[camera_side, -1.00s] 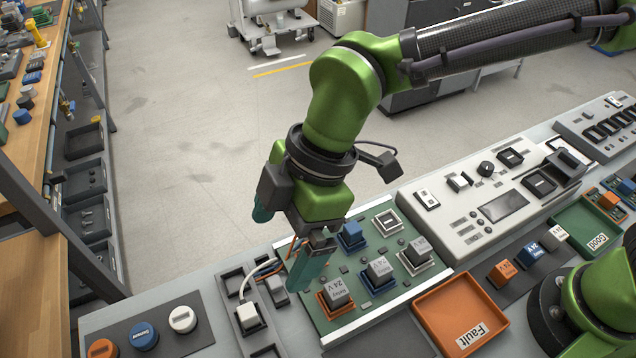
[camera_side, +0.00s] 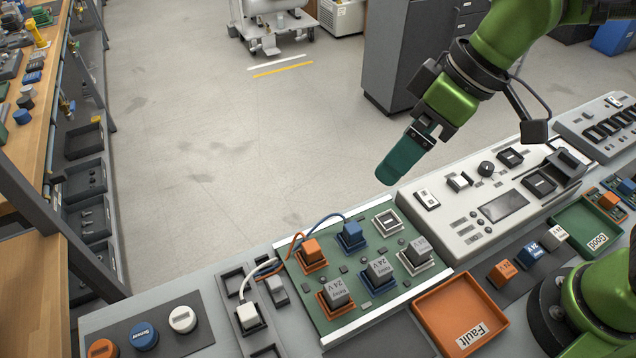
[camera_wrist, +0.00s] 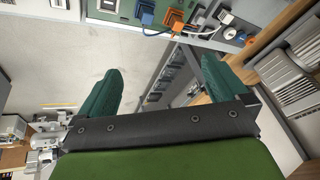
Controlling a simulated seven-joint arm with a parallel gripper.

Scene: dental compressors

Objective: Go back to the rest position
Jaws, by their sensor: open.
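My gripper (camera_side: 402,158) is raised above the back edge of the bench, over the open floor behind the green circuit board (camera_side: 325,318). In the wrist view its two green fingers (camera_wrist: 160,88) stand wide apart with nothing between them. My gripper touches none of these.
A grey test console (camera_side: 503,208) stands right of the board. An orange Fault tray (camera_side: 421,305) and a green Good tray (camera_side: 577,222) lie on the bench. Wires (camera_side: 293,250) run from the left connectors to the board. A dark cabinet (camera_side: 400,60) stands behind, beyond clear floor.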

